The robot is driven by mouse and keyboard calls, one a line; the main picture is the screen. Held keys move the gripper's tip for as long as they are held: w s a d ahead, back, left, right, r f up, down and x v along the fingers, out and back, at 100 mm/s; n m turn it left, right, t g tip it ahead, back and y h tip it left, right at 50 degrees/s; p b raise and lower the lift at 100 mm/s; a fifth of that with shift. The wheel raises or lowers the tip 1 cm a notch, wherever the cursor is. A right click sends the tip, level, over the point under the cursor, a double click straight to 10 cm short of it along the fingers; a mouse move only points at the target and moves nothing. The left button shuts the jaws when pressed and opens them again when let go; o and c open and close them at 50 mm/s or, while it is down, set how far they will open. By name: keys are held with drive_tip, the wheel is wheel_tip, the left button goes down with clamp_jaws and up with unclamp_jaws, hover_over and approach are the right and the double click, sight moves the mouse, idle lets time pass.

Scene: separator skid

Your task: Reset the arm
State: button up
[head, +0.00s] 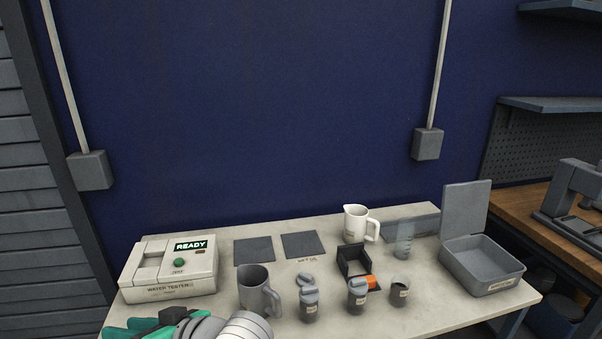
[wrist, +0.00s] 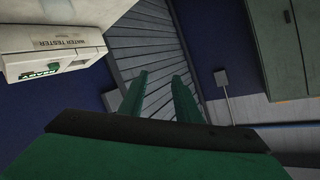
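My gripper (head: 128,327) is at the front left corner of the bench in the head view, in front of the water tester (head: 172,268). Its two green fingers also show in the wrist view (wrist: 160,76). They stand apart with nothing between them, so it is open and empty. My arm comes in from the bottom edge, and most of it is out of view. The water tester's lit READY sign shows in both views, at the upper left in the wrist view (wrist: 62,52).
A grey mug (head: 253,290) stands just right of my arm. Two dark mats (head: 253,251) lie flat behind. Space above the bench is free.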

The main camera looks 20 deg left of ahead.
drive_tip(key=w+d+r+m+t+y, duration=0.2)
drive_tip(key=w+m+t+y, duration=0.1)
drive_tip(key=w+m+t, duration=0.25)
drive_tip(key=w+d+f+m+t+h, duration=0.3)
drive_tip(key=w+d+f+m+t, duration=0.3)
drive_tip(key=d+f+m+t, duration=0.3)
drive_tip(key=s+d+f+m+t+h, duration=0.2)
drive_tip(key=d+f+h, duration=0.2)
drive_tip(key=d+f, duration=0.25)
drive_tip(key=s+d+f+m+t+h, duration=0.1)
drive_tip(key=s+d+f+h, duration=0.2)
drive_tip(key=d+f+h, duration=0.4)
drive_tip(key=s+d+f+n+h, duration=0.1)
drive_tip(key=s+d+f+n, duration=0.1)
drive_tip(key=s+d, duration=0.7)
drive_tip(key=s+d+f+n+g+h, duration=0.1)
drive_tip(key=s+d+f, duration=0.3)
drive_tip(key=s+d, duration=0.5)
drive_tip(key=s+n+h, duration=0.1)
drive_tip(key=s, duration=0.2)
drive_tip(key=shift+n+h, duration=0.3)
drive_tip(key=shift+n, duration=0.05)
